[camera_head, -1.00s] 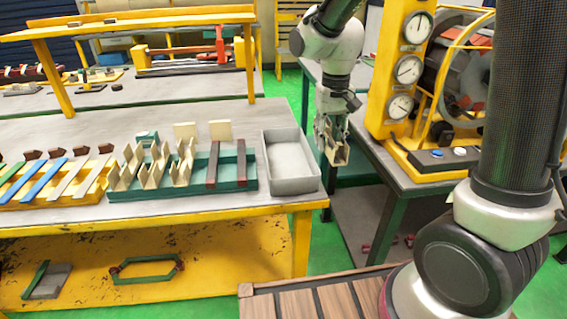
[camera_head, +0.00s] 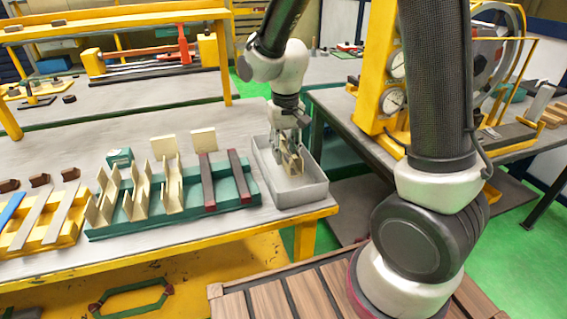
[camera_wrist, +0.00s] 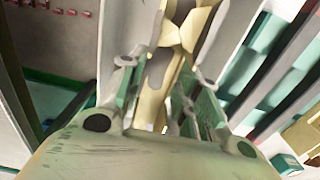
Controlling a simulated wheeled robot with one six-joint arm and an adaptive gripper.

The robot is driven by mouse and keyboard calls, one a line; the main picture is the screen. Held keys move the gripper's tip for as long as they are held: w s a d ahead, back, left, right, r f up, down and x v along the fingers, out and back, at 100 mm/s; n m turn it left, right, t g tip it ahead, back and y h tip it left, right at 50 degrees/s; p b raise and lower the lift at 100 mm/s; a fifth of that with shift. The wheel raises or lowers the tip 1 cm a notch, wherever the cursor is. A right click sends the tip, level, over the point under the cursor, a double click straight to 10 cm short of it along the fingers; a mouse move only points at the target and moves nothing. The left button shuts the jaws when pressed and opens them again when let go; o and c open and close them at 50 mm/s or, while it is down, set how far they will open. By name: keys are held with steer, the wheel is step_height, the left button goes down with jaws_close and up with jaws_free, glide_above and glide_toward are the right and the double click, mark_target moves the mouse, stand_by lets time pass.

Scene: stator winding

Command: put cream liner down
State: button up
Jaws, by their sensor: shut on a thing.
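The cream liner (camera_head: 292,162) is a folded cream piece held in my gripper (camera_head: 288,146). My gripper is shut on it, and both are over the inside of the grey open tray (camera_head: 302,193) at the right end of the workbench. I cannot tell whether the liner touches the tray floor. In the wrist view the cream liner (camera_wrist: 178,55) shows between the fingers of my gripper (camera_wrist: 172,50), partly hidden by them. Other cream liners (camera_head: 137,192) stand in the green rack (camera_head: 236,191) left of the tray.
Two dark red-ended strips (camera_head: 207,180) lie across the green rack beside the tray. A yellow rack (camera_head: 66,237) with strips is further left. A yellow gauge stand (camera_head: 385,75) is on another table to the right. Bare bench (camera_head: 230,120) lies behind the tray.

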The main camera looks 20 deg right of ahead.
steer(key=shift+f, duration=2)
steer(key=shift+f, duration=0.15)
steer(key=o, duration=0.8)
step_height(320, 180, up, 12)
steer(key=s+d+r+t, duration=0.1)
steer(key=s+d+r, duration=0.2)
steer(key=s+d, duration=0.2)
steer(key=s+d+r+t, duration=0.1)
steer(key=s+d+r, duration=0.3)
steer(key=s, duration=0.3)
steer(key=s+d+r+t, duration=0.2)
steer(key=s+d+r, duration=0.1)
steer(key=s+d, duration=0.3)
steer(key=shift+s+r, duration=0.2)
steer(key=shift+s, duration=0.35)
